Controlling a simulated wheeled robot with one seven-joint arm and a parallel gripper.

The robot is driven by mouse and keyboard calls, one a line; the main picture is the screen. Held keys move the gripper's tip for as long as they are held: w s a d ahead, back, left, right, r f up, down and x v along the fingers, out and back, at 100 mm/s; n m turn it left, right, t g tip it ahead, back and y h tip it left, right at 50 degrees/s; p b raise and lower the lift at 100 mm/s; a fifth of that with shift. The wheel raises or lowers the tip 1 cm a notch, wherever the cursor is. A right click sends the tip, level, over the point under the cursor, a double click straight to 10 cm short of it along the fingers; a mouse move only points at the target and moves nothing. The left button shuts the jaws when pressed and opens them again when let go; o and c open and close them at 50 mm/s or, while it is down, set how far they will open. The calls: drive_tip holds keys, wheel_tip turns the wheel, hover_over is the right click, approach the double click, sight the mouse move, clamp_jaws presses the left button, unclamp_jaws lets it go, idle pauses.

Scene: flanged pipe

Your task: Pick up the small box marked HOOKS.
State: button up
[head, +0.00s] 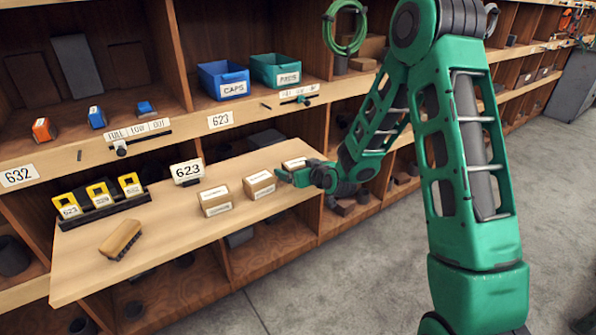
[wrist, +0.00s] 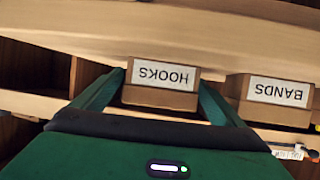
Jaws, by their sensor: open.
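The small HOOKS box (wrist: 160,97) is brown with a white label and shows upside down in the wrist view. It lies in line between the two open fingers of my gripper (wrist: 161,80), with one fingertip beside each side edge. I cannot tell whether either finger touches it. In the head view it appears to be the right-hand box (head: 294,162) on the wooden shelf board (head: 165,240). My gripper (head: 284,176) is low in front of it and hides part of it.
The BANDS box (wrist: 278,94) stands close beside the HOOKS box. It appears to be the middle box (head: 259,184) in the head view. Another box (head: 216,201) stands to its left.

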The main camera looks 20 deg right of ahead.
drive_tip(key=c, duration=1.4)
drive_tip(key=shift+o, duration=0.2)
drive_tip(key=shift+r, duration=0.1)
